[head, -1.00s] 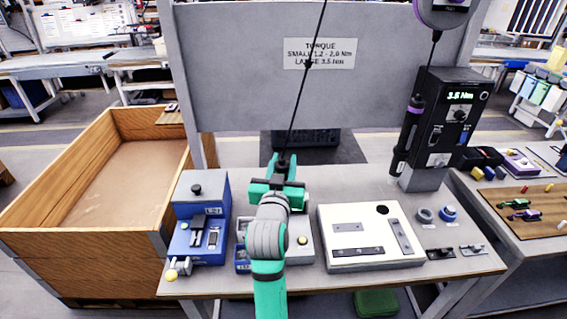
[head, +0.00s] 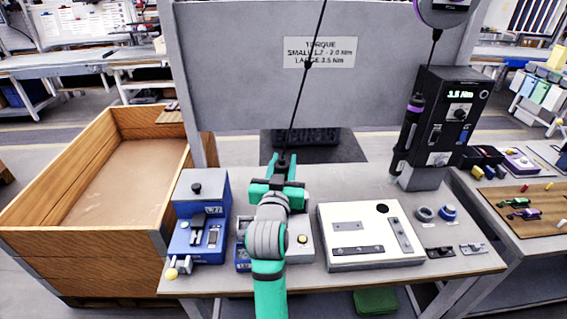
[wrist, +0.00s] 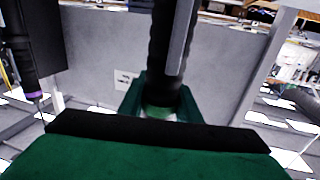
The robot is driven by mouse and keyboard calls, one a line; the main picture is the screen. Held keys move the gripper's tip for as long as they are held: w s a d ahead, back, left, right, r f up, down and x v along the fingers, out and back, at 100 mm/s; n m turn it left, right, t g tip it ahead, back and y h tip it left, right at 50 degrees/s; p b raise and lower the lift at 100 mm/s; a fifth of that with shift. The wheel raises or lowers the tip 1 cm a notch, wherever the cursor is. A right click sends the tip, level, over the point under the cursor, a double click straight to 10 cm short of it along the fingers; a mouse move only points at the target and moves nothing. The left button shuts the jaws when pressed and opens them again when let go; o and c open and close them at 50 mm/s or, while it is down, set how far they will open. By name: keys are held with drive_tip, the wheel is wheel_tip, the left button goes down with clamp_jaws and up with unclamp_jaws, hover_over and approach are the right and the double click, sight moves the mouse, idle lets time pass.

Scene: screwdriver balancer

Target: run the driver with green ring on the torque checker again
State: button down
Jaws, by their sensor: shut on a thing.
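My gripper (head: 283,168) is shut on the driver with the green ring, above the middle of the bench. In the wrist view, the dark driver body (wrist: 172,45) stands upright between my fingers, with its green ring (wrist: 158,112) low down. In the head view the arm and gripper mostly hide this driver, and a cable (head: 300,95) runs up from it. Its tip is hidden in both views. A black unit (head: 447,115) reads 3.5 Nm at the right. A grey device with a yellow button (head: 307,239) sits partly behind my arm. I cannot tell which is the torque checker.
A driver with a purple ring (head: 413,125) hangs beside the black unit. A blue device (head: 198,225) stands left of my arm, and a white fixture plate (head: 375,258) with metal bars lies right. A grey panel (head: 230,75) stands behind. A wooden crate (head: 85,243) is at the left.

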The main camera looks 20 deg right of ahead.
drive_tip(key=shift+f, duration=0.2)
wheel_tip(320, 180, up, 6)
idle(0.8)
drive_tip(key=shift+r, duration=0.1)
